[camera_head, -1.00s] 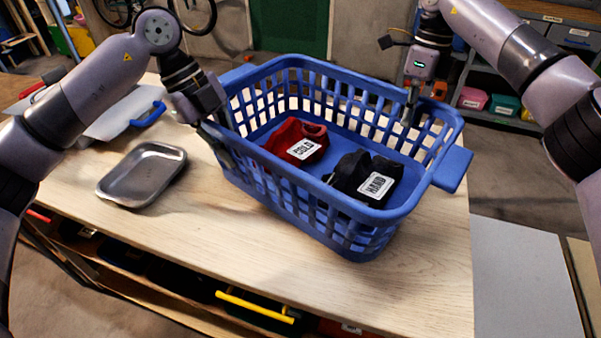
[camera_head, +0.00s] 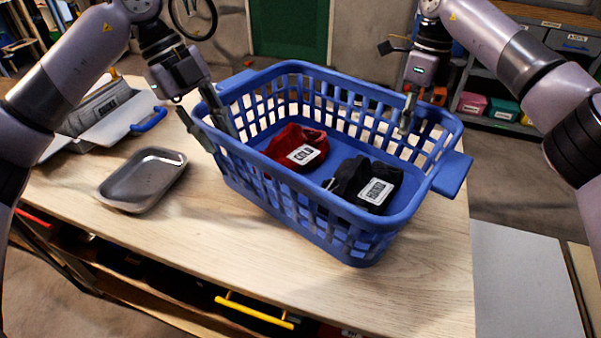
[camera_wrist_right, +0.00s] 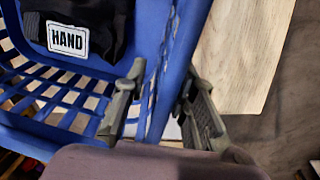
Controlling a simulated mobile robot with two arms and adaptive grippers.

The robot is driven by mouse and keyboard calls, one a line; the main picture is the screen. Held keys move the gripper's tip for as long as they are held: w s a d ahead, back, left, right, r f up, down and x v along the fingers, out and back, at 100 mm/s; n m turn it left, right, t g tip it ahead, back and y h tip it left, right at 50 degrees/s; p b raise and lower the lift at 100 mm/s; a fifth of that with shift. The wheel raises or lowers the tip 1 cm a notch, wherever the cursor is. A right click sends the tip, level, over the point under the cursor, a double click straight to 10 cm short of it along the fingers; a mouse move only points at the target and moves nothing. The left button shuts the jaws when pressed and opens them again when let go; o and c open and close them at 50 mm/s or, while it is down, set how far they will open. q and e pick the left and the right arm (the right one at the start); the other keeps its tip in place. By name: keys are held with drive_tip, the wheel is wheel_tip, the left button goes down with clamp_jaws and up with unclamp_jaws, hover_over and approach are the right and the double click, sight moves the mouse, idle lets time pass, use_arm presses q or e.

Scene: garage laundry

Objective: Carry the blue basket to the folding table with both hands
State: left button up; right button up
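The blue basket (camera_head: 362,232) stands on a wooden-topped bench (camera_head: 245,268). It holds a red cloth item labelled COLD (camera_head: 290,142) and a black one labelled HAND (camera_head: 348,178), also in the right wrist view (camera_wrist_right: 100,30). My left gripper (camera_head: 207,138) is open at the basket's left end, one finger outside the rim and one inside. My right gripper (camera_head: 407,118) is open at the far right rim. In the right wrist view its fingers (camera_wrist_right: 160,105) straddle the blue wall with gaps visible. No folding table can be identified for certain.
A metal tray (camera_head: 143,180) lies left of the basket. A grey-white board with a blue handle (camera_head: 150,121) lies behind it. A pale flat surface (camera_head: 525,280) is at lower right. Shelves with coloured bins (camera_head: 505,108) stand at the back right. Bare bench lies in front.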

use_arm(q)
drive_tip(key=v, duration=0.6)
drive_tip(key=shift+r, duration=0.15)
drive_tip(key=shift+a, duration=0.1)
use_arm(e)
wheel_tip(320, 180, up, 7)
drive_tip(key=shift+w+d+r, duration=0.2)
drive_tip(key=shift+w+d, duration=0.1)
drive_tip(key=shift+w, duration=0.1)
use_arm(q)
drive_tip(key=shift+r, duration=0.1)
